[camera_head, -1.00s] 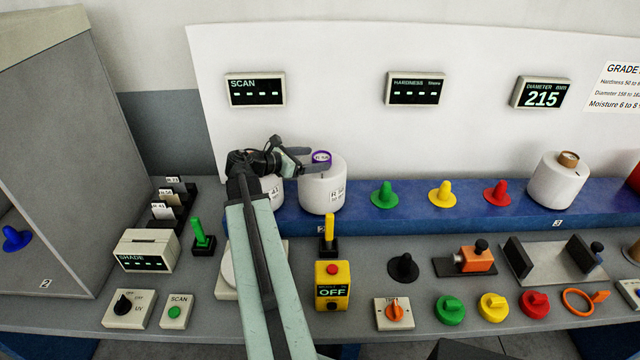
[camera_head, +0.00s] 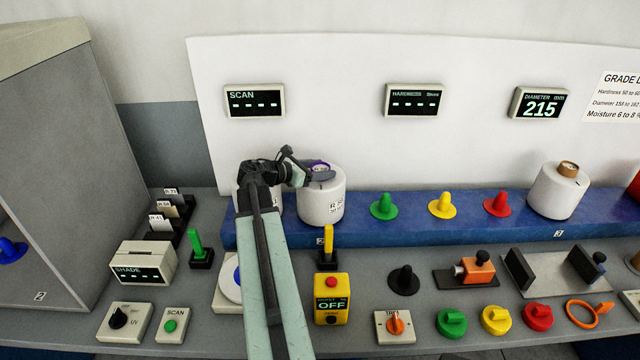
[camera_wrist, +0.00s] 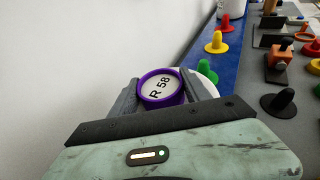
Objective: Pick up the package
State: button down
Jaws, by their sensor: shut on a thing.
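The likely package is a white yarn bobbin (camera_head: 322,200) with a purple-rimmed core, standing upright on the blue shelf (camera_head: 400,232). In the wrist view the purple core top (camera_wrist: 162,88) carries a label reading "R 58". My gripper (camera_head: 318,170) is at the top of this bobbin. In the wrist view its two fingers (camera_wrist: 165,92) sit on either side of the purple rim, shut on it. Whether the bobbin is lifted off the shelf cannot be told. A second white bobbin (camera_head: 274,205) stands just left, mostly hidden by my arm.
Green (camera_head: 383,206), yellow (camera_head: 442,205) and red (camera_head: 497,204) pegs stand right of the bobbin on the shelf. Another white bobbin (camera_head: 556,192) stands farther right. A yellow control box (camera_head: 331,298) and a yellow-handled lever (camera_head: 328,245) stand in front. The wall panel is close behind.

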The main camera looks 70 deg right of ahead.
notch_tip(320, 180, up, 10)
jog(key=p, duration=1)
jog(key=shift+r, duration=0.1)
